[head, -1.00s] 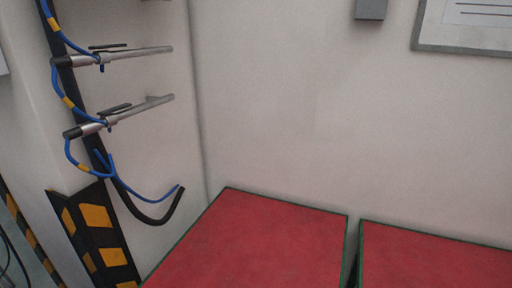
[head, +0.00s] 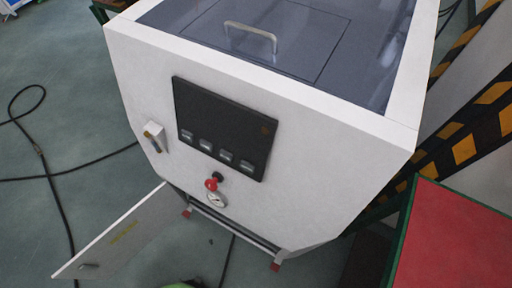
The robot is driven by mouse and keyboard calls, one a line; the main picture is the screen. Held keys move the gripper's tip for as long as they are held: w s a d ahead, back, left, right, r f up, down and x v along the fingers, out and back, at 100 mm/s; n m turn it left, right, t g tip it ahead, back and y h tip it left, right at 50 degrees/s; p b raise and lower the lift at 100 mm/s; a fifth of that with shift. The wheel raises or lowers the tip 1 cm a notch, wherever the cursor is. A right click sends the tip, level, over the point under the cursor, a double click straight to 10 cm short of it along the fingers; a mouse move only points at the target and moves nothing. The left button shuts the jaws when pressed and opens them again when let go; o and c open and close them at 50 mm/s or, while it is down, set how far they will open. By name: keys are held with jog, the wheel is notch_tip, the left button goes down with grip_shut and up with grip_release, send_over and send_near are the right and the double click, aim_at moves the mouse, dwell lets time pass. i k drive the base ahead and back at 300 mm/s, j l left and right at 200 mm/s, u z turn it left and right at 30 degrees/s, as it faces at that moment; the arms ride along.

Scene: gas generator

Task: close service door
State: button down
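The service door (head: 122,236) is a flat white panel with a small handle (head: 89,266) and yellowish lettering. It stands swung open at the lower left of the head view, hinged near the bottom of the white gas generator (head: 320,155). The generator's front has a dark control panel (head: 224,128), a red knob (head: 211,184) above a round gauge (head: 217,200), and a lever-like latch (head: 153,137) on its left. The lower opening beside the door is partly in view. My gripper is not in view.
A red-topped table with a green edge (head: 452,240) stands close at the right. Black cables (head: 55,190) lie on the green floor at the left. Black-and-yellow striped guards (head: 462,130) are at the right.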

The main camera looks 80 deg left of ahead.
aim_at(110, 251)
jog(key=k+u, duration=0.2)
jog(key=u, duration=0.15)
jog(key=k+u, duration=0.2)
jog(key=u, duration=0.2)
jog(key=k+j+u, duration=0.25)
jog(key=k+j, duration=0.25)
jog(key=k, duration=0.3)
jog(key=k+j+u, duration=0.25)
jog(key=k+j, duration=0.35)
jog(key=k, duration=0.2)
jog(key=k+j, duration=0.6)
jog(key=i+j+u, duration=0.25)
jog(key=u, duration=0.15)
jog(key=i, duration=0.1)
